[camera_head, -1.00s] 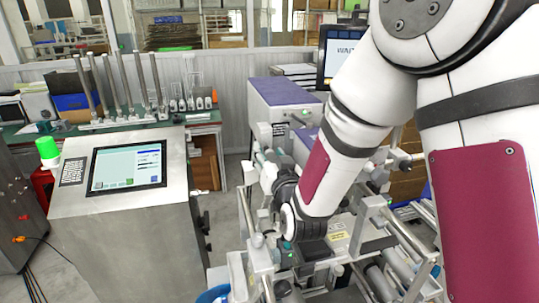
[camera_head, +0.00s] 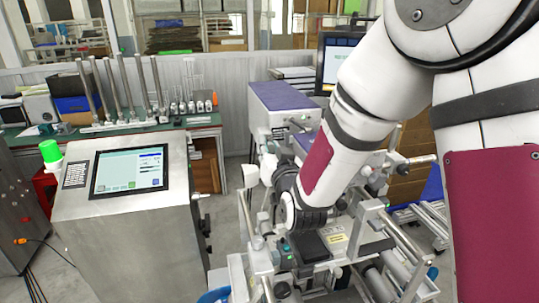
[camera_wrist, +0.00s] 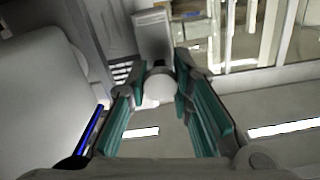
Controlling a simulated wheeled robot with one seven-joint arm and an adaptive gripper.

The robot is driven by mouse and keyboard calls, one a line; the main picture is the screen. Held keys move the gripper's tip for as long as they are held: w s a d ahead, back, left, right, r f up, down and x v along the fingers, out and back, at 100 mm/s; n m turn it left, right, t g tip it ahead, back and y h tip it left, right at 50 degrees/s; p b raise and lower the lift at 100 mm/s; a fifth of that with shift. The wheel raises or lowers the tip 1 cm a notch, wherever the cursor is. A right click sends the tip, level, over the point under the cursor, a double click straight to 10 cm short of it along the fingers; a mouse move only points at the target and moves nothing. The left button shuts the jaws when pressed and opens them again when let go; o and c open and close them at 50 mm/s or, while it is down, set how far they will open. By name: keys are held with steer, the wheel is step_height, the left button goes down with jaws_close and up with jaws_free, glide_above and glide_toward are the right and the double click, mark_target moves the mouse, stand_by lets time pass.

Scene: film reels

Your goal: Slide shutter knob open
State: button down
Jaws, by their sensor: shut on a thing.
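The shutter knob (camera_wrist: 159,86) is a pale round knob between my fingertips in the wrist view. A pale grey block (camera_wrist: 152,35) stands right beyond it. My gripper (camera_wrist: 162,78) has teal-lined fingers that close in on the knob from both sides. In the head view my gripper (camera_head: 266,163) reaches down to the left side of the metal machine (camera_head: 340,235). A small pale piece (camera_head: 250,175) shows beside its fingertips there. The fingers and wrist hide much of the contact in that view.
A steel console with a screen (camera_head: 130,170) and green lamp (camera_head: 50,151) stands to the left. A purple-topped box (camera_head: 287,96) is behind the gripper. Rails and rollers (camera_head: 395,265) lie right of the wrist. Bare floor shows between console and machine.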

mark_target(271, 144)
steer(key=c, duration=1.4)
jaws_free()
steer(key=shift+o, duration=0.2)
step_height(271, 144, up, 10)
steer(key=shift+f, duration=0.1)
steer(key=shift+s+d, duration=0.25)
steer(key=s+d+f+g+h, duration=0.1)
steer(key=s+d+g, duration=0.3)
steer(key=s, duration=0.7)
steer(key=s+d+f+g+h, duration=0.1)
steer(key=s+d+g, duration=0.3)
steer(key=s, duration=0.8)
steer(key=s+d+f+g+h, duration=0.1)
steer(key=s+d+f+g, duration=0.2)
steer(key=s+d, duration=0.4)
steer(key=s+g, duration=0.1)
steer(key=s, duration=0.3)
steer(key=shift+s+d+f, duration=0.2)
steer(key=shift+s+d, duration=0.05)
steer(key=shift+s, duration=0.05)
